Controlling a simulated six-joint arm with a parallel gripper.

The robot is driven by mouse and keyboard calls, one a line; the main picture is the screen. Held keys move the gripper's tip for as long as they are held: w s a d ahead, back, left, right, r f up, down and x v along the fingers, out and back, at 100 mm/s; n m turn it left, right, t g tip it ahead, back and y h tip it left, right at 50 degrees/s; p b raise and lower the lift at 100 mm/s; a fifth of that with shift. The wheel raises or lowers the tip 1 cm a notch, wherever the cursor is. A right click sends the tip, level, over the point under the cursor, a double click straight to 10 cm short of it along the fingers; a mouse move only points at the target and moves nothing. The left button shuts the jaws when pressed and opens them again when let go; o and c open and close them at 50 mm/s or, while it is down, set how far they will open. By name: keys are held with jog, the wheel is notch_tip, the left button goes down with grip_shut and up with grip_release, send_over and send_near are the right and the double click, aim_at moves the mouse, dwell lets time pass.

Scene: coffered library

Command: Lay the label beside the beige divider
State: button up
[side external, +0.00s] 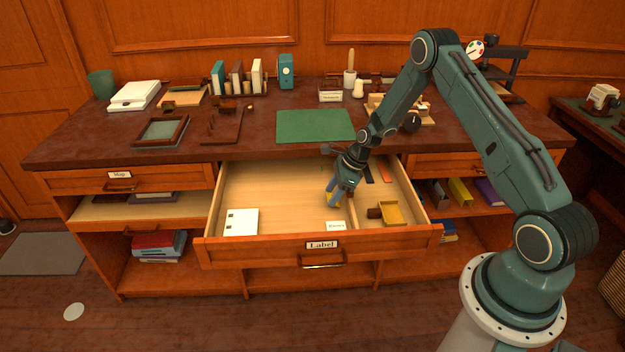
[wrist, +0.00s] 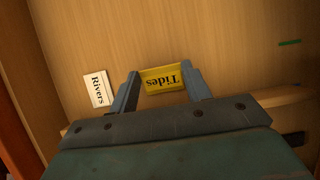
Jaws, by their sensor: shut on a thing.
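My gripper (side external: 334,194) reaches down into the open drawer and is shut on a yellow label reading "Tides" (wrist: 162,79). In the wrist view the label lies between the two fingers (wrist: 162,92), its text upside down. In the side view only a bit of yellow shows at the fingertips. The beige divider (side external: 352,217) runs front to back in the drawer, just right of my gripper. In the wrist view it shows partly behind the gripper (wrist: 285,96). I cannot tell whether the label touches the drawer floor.
A white "Rivers" label (wrist: 97,88) lies nearby, also seen near the drawer front (side external: 336,226). White cards (side external: 242,222) lie at the drawer's left. Right of the divider are a yellow tray (side external: 393,213) and small items. The drawer's left-middle floor (side external: 283,195) is clear.

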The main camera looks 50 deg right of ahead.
jog(key=o, duration=1)
jog(key=shift+w+a+r, duration=0.1)
jog(key=shift+w+a+r, duration=0.55)
jog(key=shift+r, duration=0.25)
jog(key=shift+w+a+r, duration=0.55)
jog(key=shift+r, duration=0.25)
jog(key=shift+w+a+r, duration=0.55)
jog(key=shift+r, duration=0.25)
jog(key=v, duration=1.4)
